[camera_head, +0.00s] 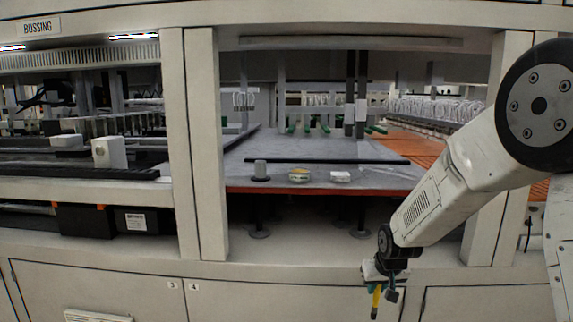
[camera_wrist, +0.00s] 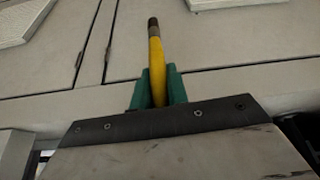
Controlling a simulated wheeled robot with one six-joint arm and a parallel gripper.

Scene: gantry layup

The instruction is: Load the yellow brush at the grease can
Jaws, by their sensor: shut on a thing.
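The yellow brush (camera_head: 376,303) hangs from my gripper (camera_head: 381,287), low in front of the cabinet and outside the bay. In the wrist view, the yellow brush (camera_wrist: 157,70) sticks out from between the two green fingers of my gripper (camera_wrist: 158,88), which is shut on its handle. The brush's far end is dark, with a brownish band below it. A low, round tin with yellowish sides (camera_head: 299,175) stands near the front edge of the grey table; it looks like the grease can, but its label is too small to read. The brush is well apart from it.
A grey cylinder on a dark base (camera_head: 260,170) stands left of the tin, and a small white block (camera_head: 340,176) lies to its right. A dark bar (camera_head: 330,160) runs behind them. Pale posts (camera_head: 206,145) frame the bay; the table's front edge (camera_head: 320,191) is orange.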

